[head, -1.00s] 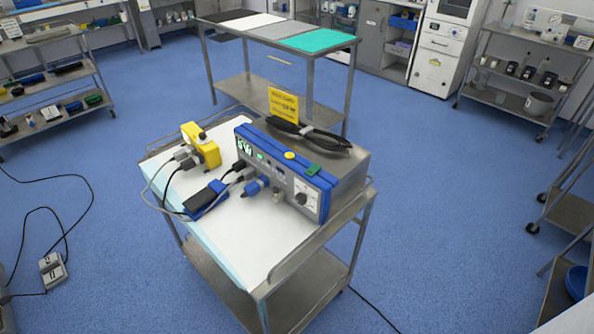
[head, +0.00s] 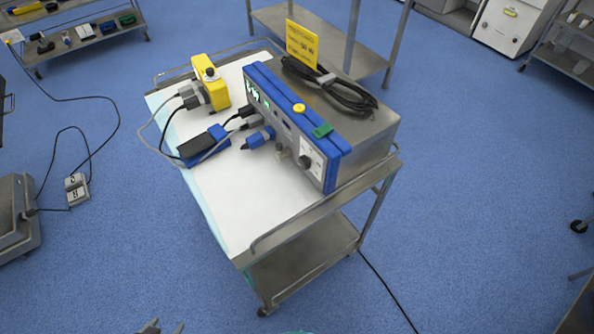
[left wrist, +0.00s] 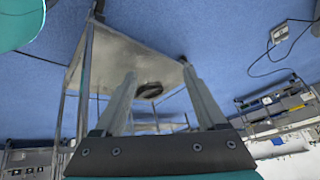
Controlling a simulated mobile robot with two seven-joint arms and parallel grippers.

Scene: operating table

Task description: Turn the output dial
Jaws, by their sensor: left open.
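The output dial (head: 307,162) is a dark round knob on a white plate at the right end of the front panel of a blue and grey unit (head: 352,132). The unit stands on a metal cart (head: 292,222). Nothing covers the dial in the head view. My left gripper (head: 162,327) shows only by its tips at the bottom edge, well short of the cart and apart from the dial. In the left wrist view my left gripper (left wrist: 160,75) is open and empty, with the cart beyond its fingers. My right gripper is not in view.
On the cart are a yellow device (head: 210,82), a blue and black device (head: 203,146), plugged-in cables and a black cable coil (head: 335,88). A yellow sign (head: 301,43) stands behind the unit. A foot pedal (head: 76,189) and cables lie on the floor at left.

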